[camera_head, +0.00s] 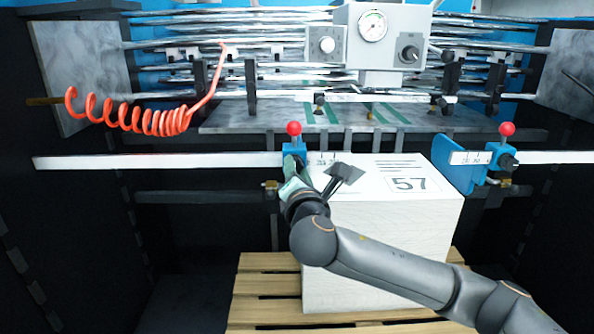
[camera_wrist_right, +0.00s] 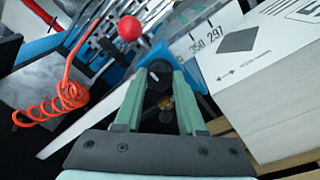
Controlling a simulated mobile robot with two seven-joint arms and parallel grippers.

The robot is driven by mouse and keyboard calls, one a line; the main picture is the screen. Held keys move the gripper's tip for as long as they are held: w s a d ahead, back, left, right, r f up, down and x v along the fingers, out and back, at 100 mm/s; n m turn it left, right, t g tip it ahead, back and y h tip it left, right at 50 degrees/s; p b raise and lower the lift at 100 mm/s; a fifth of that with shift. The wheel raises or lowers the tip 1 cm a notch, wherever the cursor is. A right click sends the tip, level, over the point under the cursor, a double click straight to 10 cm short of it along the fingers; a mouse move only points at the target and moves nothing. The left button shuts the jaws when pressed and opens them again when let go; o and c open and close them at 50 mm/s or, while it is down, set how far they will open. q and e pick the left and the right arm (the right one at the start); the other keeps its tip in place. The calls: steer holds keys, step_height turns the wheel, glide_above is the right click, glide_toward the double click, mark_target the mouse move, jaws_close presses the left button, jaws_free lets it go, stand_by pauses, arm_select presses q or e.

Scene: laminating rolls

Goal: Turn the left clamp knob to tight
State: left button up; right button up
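The left clamp (camera_head: 291,150) is a blue block with a red ball on top, on the white scale bar. Its dark knob (camera_wrist_right: 158,88) is between my right gripper's two green fingers in the right wrist view, filling the gap at the tips, and the fingers appear closed on it. In the head view my right gripper (camera_head: 294,172) reaches the left clamp's front and hides the knob. No pointer or marking on the knob can be read. The red ball (camera_wrist_right: 130,28) shows just beyond the fingertips in the wrist view. My left gripper is not in view.
A white stack marked 57 (camera_head: 385,240) stands on a wooden pallet (camera_head: 262,290), close to the right of my gripper. The right clamp (camera_head: 460,165) with its black knob is farther right. A coiled orange hose (camera_head: 130,118) hangs at upper left. A gauge box (camera_head: 383,40) is above.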

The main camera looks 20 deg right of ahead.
jaws_close()
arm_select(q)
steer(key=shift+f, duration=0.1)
arm_select(e)
steer(key=shift+f+m, duration=0.1)
steer(key=shift+m, duration=0.3)
arm_select(q)
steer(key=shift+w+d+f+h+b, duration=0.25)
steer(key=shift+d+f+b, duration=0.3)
steer(key=shift+b, duration=0.5)
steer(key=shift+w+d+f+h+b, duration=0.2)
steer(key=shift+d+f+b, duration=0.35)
steer(key=shift+b, duration=0.5)
arm_select(e)
steer(key=shift+a+f+m+t+h, duration=0.1)
steer(key=shift+m+h, duration=0.2)
steer(key=shift+m, duration=2.7)
steer(key=shift+f+m+t+h, duration=0.1)
steer(key=shift+m+h, duration=0.2)
steer(key=shift+m, duration=2.7)
steer(key=shift+a+f+m+t+h, duration=0.1)
steer(key=shift+m+h, duration=0.2)
steer(key=shift+m, duration=2.7)
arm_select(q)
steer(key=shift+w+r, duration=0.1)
arm_select(e)
steer(key=shift+r, duration=0.1)
steer(key=o, duration=0.5)
jaws_free()
